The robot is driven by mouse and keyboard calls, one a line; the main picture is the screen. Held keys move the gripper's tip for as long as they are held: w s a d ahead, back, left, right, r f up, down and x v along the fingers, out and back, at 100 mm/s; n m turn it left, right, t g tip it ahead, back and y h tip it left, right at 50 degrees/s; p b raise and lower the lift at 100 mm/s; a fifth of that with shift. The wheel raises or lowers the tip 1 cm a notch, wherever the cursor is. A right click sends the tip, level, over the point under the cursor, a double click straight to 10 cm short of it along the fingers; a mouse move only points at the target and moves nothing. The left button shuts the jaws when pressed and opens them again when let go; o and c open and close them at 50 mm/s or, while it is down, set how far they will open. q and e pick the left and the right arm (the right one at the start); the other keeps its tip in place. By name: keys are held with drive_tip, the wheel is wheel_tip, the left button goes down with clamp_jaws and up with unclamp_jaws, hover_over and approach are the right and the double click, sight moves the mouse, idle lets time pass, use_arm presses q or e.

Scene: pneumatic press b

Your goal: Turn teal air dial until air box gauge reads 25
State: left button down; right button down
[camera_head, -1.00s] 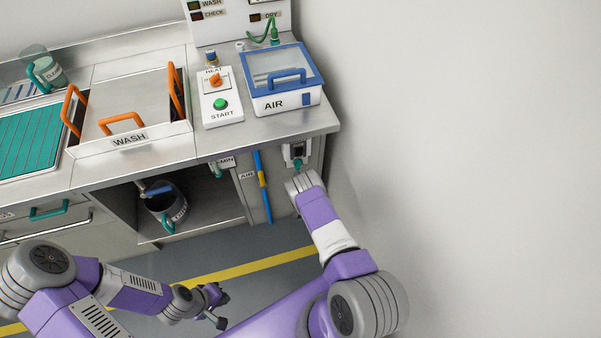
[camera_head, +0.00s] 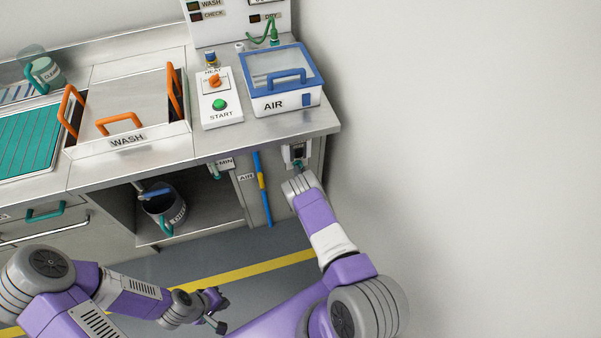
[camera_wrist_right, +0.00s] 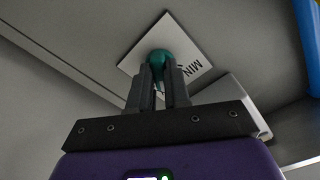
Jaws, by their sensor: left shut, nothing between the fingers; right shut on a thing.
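The teal air dial (camera_head: 298,163) is on the front of the bench under its right corner, mostly hidden in the head view by my right gripper (camera_head: 298,172). In the right wrist view, the fingers of my right gripper (camera_wrist_right: 167,70) are closed on the teal dial (camera_wrist_right: 163,55), in front of a white plate marked MIN (camera_wrist_right: 193,62). The white air box (camera_head: 287,102) with a blue lid stands on the bench above. I can read no gauge value. My left gripper (camera_head: 221,312) is shut and empty, low over the floor.
A blue pipe (camera_head: 263,190) with a yellow part runs down left of my right gripper. A second teal knob (camera_head: 214,171) is further left. The wall is close on the right.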

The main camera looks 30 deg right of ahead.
drive_tip(key=shift+n, duration=1.2)
drive_tip(key=c, duration=1.1)
unclamp_jaws()
drive_tip(key=p+v, duration=0.3)
drive_tip(key=v, duration=0.4)
drive_tip(key=shift+s, duration=0.35)
